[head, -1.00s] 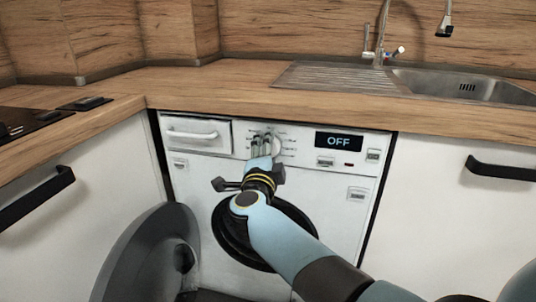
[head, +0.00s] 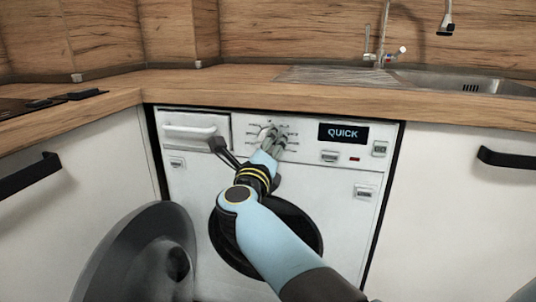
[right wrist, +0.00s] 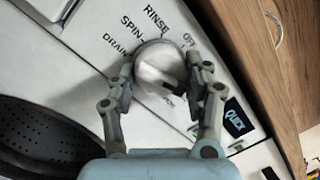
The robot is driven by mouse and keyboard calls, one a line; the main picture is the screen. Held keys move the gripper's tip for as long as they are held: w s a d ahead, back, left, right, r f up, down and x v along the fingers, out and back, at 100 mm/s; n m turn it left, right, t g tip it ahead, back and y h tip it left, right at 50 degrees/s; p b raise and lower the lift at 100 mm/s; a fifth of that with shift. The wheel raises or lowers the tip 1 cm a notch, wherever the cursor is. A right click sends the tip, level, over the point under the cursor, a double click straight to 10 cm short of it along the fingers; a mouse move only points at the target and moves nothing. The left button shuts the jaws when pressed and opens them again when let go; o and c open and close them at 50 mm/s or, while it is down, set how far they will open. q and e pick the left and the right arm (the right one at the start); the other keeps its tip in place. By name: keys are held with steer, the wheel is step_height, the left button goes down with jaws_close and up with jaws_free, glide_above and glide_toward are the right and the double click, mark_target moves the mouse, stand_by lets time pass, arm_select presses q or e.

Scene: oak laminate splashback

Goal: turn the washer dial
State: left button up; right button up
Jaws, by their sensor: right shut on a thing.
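The washer (head: 190,178) is white and stands under the counter, with its round door swung open at lower left. Its dial (right wrist: 158,68) is a silver knob ringed by labels such as RINSE, SPIN, DRAIN and OFF in the right wrist view. In the head view the dial is mostly hidden behind my right gripper (head: 270,138). My right gripper (right wrist: 165,88) is shut on the dial, with a finger on each side of it. The display (head: 343,133) reads QUICK. My left gripper is not in view.
The open door (head: 130,262) stands out from the washer at lower left. The detergent drawer (head: 195,130) is left of the dial. The wooden counter (head: 210,88) runs above, with a sink (head: 470,88) at right and a cooktop at far left.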

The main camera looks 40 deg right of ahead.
steer(key=shift+f+m+b, duration=0.4)
steer(key=shift+m+b, duration=0.15)
steer(key=shift+m, duration=0.45)
steer(key=shift+m+b, duration=0.55)
steer(key=shift+m, duration=0.35)
steer(key=shift+r+m+g+h+b, duration=0.1)
steer(key=shift+m+g+h+b, duration=0.3)
steer(key=shift+m, duration=0.4)
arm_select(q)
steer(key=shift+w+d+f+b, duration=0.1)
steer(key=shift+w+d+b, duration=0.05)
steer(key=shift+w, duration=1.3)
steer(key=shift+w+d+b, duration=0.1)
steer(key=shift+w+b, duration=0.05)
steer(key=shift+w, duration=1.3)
arm_select(e)
steer(key=shift+r+m, duration=0.1)
steer(key=shift+m, duration=0.3)
steer(key=o, duration=1.2)
steer(key=shift+r, duration=0.1)
